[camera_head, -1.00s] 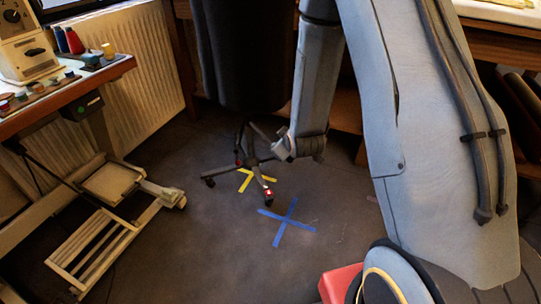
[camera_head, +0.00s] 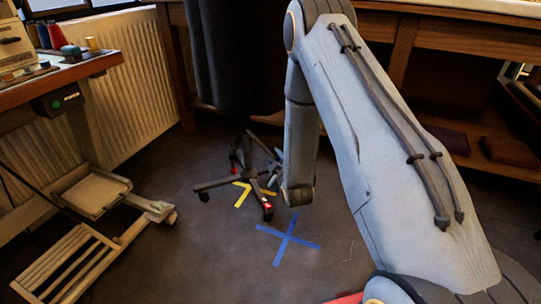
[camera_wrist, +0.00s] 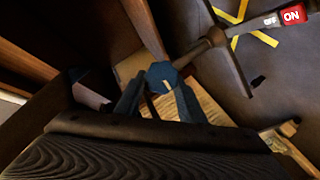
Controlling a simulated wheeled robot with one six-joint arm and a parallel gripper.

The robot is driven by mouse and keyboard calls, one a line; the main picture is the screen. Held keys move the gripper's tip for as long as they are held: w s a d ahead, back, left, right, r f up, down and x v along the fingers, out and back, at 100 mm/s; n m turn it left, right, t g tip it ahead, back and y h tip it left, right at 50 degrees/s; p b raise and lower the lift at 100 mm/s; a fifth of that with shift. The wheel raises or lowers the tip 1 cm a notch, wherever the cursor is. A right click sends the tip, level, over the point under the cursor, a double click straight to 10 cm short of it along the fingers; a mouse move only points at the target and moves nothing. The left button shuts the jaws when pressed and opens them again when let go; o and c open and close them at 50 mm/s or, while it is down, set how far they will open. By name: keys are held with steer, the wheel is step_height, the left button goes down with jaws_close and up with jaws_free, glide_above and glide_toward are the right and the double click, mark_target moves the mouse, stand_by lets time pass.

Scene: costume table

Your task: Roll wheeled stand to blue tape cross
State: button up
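The wheeled stand is a dark dress form (camera_head: 240,60) on a pole with a base of several casters (camera_head: 240,182). Its front caster has a red tab that reads ON in the wrist view (camera_wrist: 291,14). The base stands over a yellow tape cross (camera_head: 242,195). The blue tape cross (camera_head: 288,240) lies bare on the floor, in front and to the right of the base. My gripper (camera_wrist: 160,85) is at the stand, below the dark body; its fingers show either side of a blue-grey part at the pole. Whether they grip it is unclear. My forearm mostly hides it in the head view.
A low wooden slatted frame (camera_head: 70,255) with a caster is on the left floor, under a table (camera_head: 75,72) with sewing things. A radiator (camera_head: 135,85) is behind it. A wooden bench (camera_head: 440,38) runs along the back right. Floor around the blue cross is clear.

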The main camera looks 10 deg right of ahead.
mark_target(271, 152)
steer(key=b+x, duration=0.2)
steer(key=x, duration=0.5)
steer(key=shift+s, duration=0.1)
jaws_close()
